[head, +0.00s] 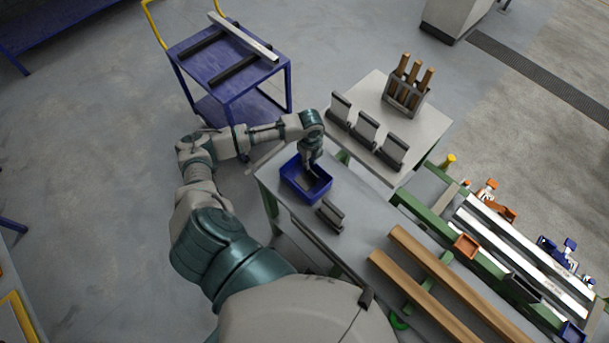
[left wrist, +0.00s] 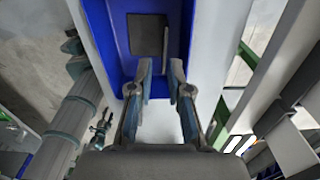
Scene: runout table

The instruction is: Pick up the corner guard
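A dark grey piece (left wrist: 147,35), which looks like the corner guard, lies inside a blue bin (left wrist: 118,40) in the left wrist view. One flat face shows, with a thin edge beside it. In the head view the bin (head: 293,184) stands on a grey table, and my left gripper (head: 309,168) reaches down into it from above. In the left wrist view its fingers (left wrist: 160,75) are apart with nothing between them, short of the dark piece. What seems to be my right arm shows small at the left of that view; its fingers are too small to judge.
A dark angled piece (head: 330,214) lies beside the bin. Three similar ones (head: 365,130) stand on a pale surface behind, near a holder (head: 404,95) with wooden handles. Wooden bars (head: 430,300) lie to the right. A blue cart (head: 230,75) stands at the back left.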

